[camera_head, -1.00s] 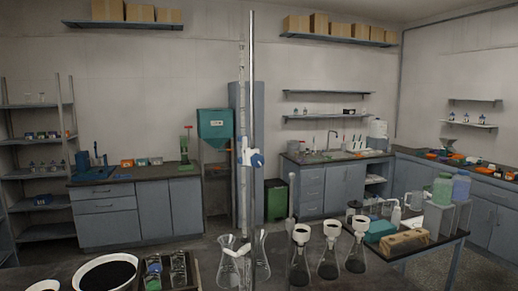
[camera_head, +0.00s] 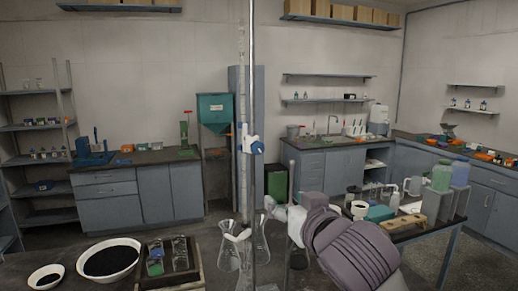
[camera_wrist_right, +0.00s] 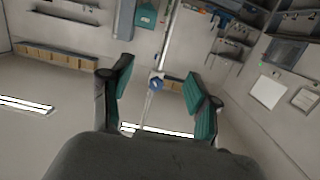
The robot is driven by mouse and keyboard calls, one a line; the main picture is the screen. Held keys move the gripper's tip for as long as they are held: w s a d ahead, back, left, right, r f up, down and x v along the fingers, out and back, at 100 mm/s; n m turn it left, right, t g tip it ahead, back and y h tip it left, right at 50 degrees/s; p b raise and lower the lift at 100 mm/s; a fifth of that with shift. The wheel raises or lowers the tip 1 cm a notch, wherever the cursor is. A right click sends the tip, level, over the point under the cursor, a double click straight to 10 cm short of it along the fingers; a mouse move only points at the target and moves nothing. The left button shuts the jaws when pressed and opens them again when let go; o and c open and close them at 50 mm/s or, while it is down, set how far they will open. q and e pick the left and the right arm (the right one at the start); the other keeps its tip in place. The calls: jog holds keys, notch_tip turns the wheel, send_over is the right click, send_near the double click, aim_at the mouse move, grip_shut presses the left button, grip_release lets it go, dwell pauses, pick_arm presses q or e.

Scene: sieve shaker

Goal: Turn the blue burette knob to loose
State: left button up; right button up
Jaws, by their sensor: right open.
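The blue burette knob (camera_head: 257,147) sits on a white clamp (camera_head: 246,145) on the upright metal stand rod (camera_head: 253,90), beside the clear burette (camera_head: 242,100). My right gripper (camera_head: 271,205) is low and to the right of the knob in the head view, apart from it; its fingers are small and hard to make out there. In the right wrist view its two green-padded fingers (camera_wrist_right: 158,72) are spread and empty, and the knob (camera_wrist_right: 156,83) appears in the gap between them, farther off. My left gripper is not in view.
Glass flasks (camera_head: 229,245) stand around the rod's foot, close below my right arm. White bowls of black material (camera_head: 110,259) and a tray (camera_head: 190,281) are at the front left. A side table (camera_head: 445,236) with bottles stands at the right.

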jog(key=t, duration=0.1)
send_near(259, 148)
jog(key=v, duration=0.4)
jog(key=shift+y, duration=0.4)
jog(key=p+x, duration=0.2)
jog(key=x, duration=0.4)
jog(key=p+x, duration=0.3)
jog(key=x, duration=0.3)
jog(key=shift+w+d+p, duration=0.2)
jog(key=shift+w+p, duration=0.05)
jog(key=shift+p, duration=0.1)
jog(key=shift+w+a+f, duration=0.1)
jog(key=shift+w+a, duration=0.1)
jog(key=shift+w, duration=0.4)
jog(key=shift+c, duration=0.4)
jog(key=c, duration=1.1)
